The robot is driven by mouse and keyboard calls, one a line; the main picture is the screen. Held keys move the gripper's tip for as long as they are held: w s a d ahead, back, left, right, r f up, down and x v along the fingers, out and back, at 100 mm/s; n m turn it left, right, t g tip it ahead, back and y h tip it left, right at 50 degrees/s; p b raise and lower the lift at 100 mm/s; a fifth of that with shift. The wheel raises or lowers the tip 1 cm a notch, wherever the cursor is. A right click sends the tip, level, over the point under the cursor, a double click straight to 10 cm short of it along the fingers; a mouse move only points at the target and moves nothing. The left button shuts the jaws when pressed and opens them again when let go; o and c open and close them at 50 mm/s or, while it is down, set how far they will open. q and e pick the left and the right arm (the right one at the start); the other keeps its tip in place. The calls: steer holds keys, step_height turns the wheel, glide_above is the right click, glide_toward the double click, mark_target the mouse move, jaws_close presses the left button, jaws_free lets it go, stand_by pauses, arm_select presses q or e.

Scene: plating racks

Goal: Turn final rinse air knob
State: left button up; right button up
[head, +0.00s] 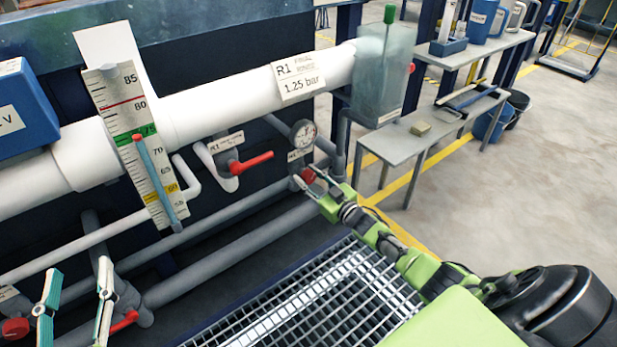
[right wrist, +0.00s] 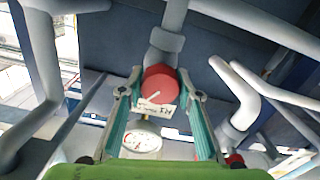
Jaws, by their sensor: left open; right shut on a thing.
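The red air knob (head: 308,175) sits below a round pressure gauge (head: 303,133) on the pipework, under a white pipe with a label (head: 298,77) reading R1 and 1.25 bar. My right gripper (head: 307,178) is shut on the knob, one finger on each side. In the right wrist view the red knob (right wrist: 160,84) shows between the two green fingers, with a small white tag (right wrist: 155,108) and the gauge face (right wrist: 142,142) near it. The gauge reading is too small to tell. My left gripper (head: 78,268) is open and empty at the lower left.
A red-handled valve (head: 250,162) is left of the gauge. A scale board (head: 135,135) stands before the white pipe. Another red knob (head: 15,328) and a red lever (head: 124,321) are near my left gripper. A metal grating (head: 300,305) lies below.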

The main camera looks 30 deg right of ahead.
steer(key=o, duration=1.1)
steer(key=shift+s+f, duration=0.1)
steer(key=shift+s, duration=0.4)
steer(key=s+d, duration=0.1)
steer(key=s, duration=1)
